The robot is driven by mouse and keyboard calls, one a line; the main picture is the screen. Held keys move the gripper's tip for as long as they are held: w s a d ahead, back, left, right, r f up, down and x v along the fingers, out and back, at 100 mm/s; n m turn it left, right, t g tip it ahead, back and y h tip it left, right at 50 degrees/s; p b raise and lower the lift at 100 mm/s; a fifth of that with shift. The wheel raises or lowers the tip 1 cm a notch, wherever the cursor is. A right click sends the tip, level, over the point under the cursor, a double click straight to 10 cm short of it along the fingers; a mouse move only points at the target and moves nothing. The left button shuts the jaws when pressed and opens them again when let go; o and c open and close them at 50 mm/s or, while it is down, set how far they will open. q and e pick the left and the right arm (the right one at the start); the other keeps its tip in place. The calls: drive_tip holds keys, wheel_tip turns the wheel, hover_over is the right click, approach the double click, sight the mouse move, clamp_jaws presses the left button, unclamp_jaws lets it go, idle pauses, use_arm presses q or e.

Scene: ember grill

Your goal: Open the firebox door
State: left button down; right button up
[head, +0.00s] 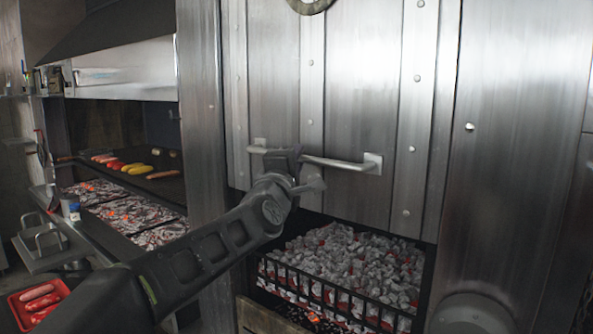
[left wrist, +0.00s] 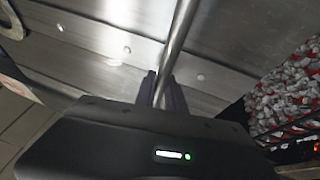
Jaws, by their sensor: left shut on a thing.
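The firebox door (head: 356,90) is a tall riveted steel panel in the middle of the head view. Its lower edge stands above an opening with glowing grey coals (head: 345,262). The horizontal bar handle (head: 345,164) is fixed low on the door. My left gripper (head: 292,160) is at the handle's left part and shut on it. In the left wrist view the handle (left wrist: 180,35) runs between the fingers (left wrist: 162,88), and the coals (left wrist: 285,90) show at the right. The arm hides part of the handle and the opening's left side. My right gripper is not in view.
A black metal grate (head: 335,298) fronts the coals. At the left is a grill with sausages and corn (head: 128,166) above foil-like coal beds (head: 130,212). A red tray of sausages (head: 38,302) is at the lower left. A steel panel (head: 515,150) stands to the right.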

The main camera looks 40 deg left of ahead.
use_arm(q)
drive_tip(key=shift+r, duration=0.5)
drive_tip(key=c, duration=1.4)
unclamp_jaws()
drive_tip(key=shift+s+f, duration=0.1)
drive_tip(key=shift+f, duration=0.15)
drive_tip(key=b+v, duration=0.2)
drive_tip(key=v, duration=0.5)
drive_tip(key=shift+s+b, duration=0.3)
drive_tip(key=shift+d+f, duration=0.1)
drive_tip(key=shift+d, duration=0.05)
